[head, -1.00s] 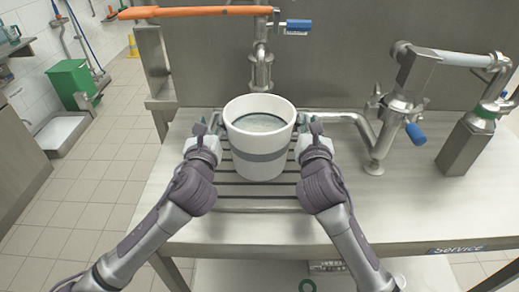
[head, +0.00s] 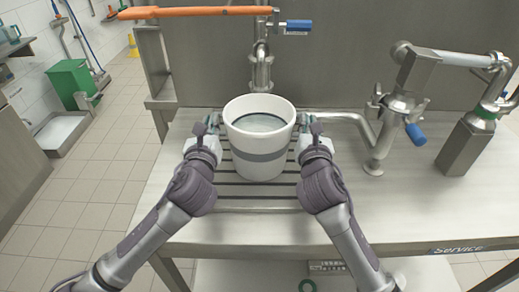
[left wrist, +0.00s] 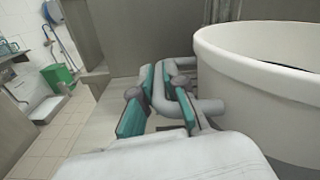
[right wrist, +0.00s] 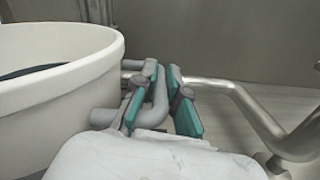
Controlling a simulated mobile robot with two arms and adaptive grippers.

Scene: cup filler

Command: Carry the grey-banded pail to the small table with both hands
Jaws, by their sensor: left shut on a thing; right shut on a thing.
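The white pail with a grey band (head: 260,150) stands upright on the slatted grate of the steel counter, under the tap, with pale liquid inside. My left gripper (head: 211,126) is at the pail's left side, shut on its grey side handle, which shows in the left wrist view (left wrist: 207,106). My right gripper (head: 308,126) is at the pail's right side, shut on the other grey handle, seen in the right wrist view (right wrist: 104,117). The small table cannot be made out in these frames.
A steel tap (head: 261,70) stands just behind the pail. An orange lever (head: 195,12) reaches across above it. Steel pipework with a blue handle (head: 415,134) is on the right. The tiled floor (head: 95,185) at left is open; a green bin (head: 73,83) stands further back.

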